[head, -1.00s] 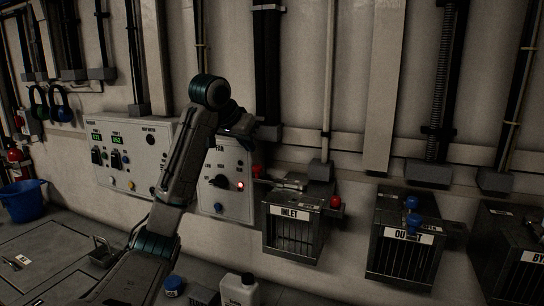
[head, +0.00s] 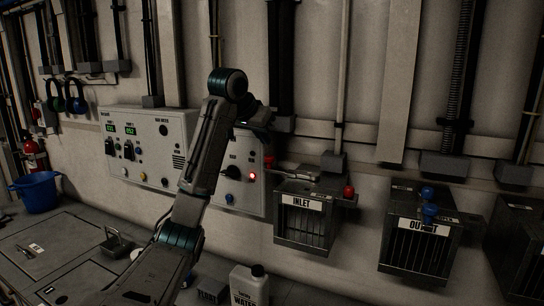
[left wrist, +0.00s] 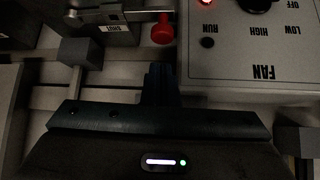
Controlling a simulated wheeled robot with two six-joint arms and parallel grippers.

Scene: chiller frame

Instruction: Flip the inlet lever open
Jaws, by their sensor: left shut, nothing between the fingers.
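The inlet box (head: 301,234) is a dark metal box with a barred front and an INLET label, mounted on the wall right of the fan panel. A thin lever with a red knob (left wrist: 163,30) reaches from its top towards the fan panel; in the left wrist view it lies beside a plate (left wrist: 114,29) reading SHUT. In the head view that knob (head: 268,161) is dim. A second red knob (head: 348,192) is at the box's right side. My left gripper (left wrist: 161,82) is shut and empty, close to the lever knob, apparently apart from it. My right gripper is out of view.
The fan panel (head: 246,190) with its dial and lit red lamp is left of the box. The outlet box (head: 412,257) with blue knobs is to the right. A white water bottle (head: 248,287) stands below. Conduits run up the wall behind.

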